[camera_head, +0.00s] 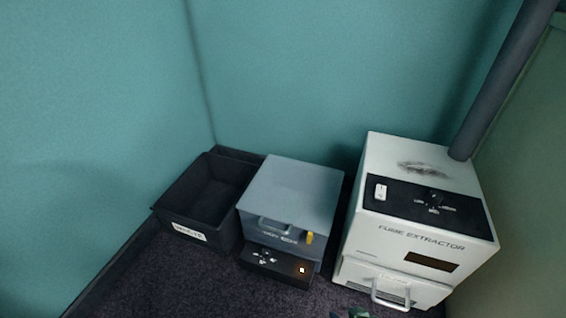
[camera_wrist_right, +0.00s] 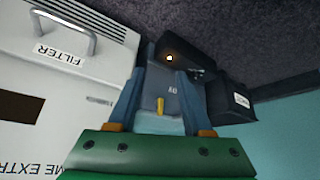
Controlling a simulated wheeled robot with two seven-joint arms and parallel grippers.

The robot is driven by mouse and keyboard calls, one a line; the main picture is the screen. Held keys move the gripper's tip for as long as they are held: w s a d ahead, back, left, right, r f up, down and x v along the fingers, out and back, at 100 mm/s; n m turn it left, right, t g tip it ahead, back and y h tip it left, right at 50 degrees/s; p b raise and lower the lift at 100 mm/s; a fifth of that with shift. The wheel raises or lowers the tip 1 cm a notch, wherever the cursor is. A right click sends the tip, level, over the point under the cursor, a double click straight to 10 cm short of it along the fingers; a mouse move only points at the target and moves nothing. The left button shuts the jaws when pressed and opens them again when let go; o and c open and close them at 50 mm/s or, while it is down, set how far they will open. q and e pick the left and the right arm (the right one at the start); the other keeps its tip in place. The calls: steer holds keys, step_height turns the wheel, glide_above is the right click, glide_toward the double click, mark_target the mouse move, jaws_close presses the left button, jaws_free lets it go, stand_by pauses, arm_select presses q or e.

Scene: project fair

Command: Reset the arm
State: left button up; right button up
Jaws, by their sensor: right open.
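My right gripper (camera_wrist_right: 160,75) shows in the right wrist view with two blue-grey fingers on a green body. The fingers are apart with nothing held between them. Beyond them is the grey-blue box with a handle and yellow latch (camera_wrist_right: 158,103). In the head view only a small green and dark piece of my right gripper (camera_head: 350,314) shows at the bottom edge, in front of the white fume extractor (camera_head: 388,255). The rest of my right arm is out of that view. My left gripper is in neither view.
The grey-blue box (camera_head: 295,190) has a black control panel with a lit button (camera_head: 302,270). An open black bin (camera_head: 225,228) with a white label stands left of it. A dark pipe (camera_head: 500,80) rises behind the extractor. Teal walls (camera_head: 100,100) close the corner; dark carpet (camera_head: 190,290) lies clear in front.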

steer(key=s+d+f+g+p, duration=0.1)
steer(key=s+d+g, duration=0.15)
steer(key=s, duration=0.35)
arm_select(q)
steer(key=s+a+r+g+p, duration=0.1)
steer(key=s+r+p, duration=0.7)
steer(key=p, duration=1.1)
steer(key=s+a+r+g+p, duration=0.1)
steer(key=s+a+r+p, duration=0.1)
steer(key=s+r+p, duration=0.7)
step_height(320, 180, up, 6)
steer(key=p, duration=0.9)
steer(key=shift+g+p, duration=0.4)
arm_select(e)
steer(key=s+d+r+g, duration=0.1)
steer(key=s+r, duration=0.7)
steer(key=r, duration=0.2)
steer(key=s+r+g+h, duration=0.1)
steer(key=s+r+g, duration=0.1)
steer(key=s+r, duration=0.5)
step_height(320, 180, up, 3)
steer(key=shift+s+d+r, duration=0.1)
steer(key=shift+s+d, duration=0.25)
steer(key=shift+d, duration=0.05)
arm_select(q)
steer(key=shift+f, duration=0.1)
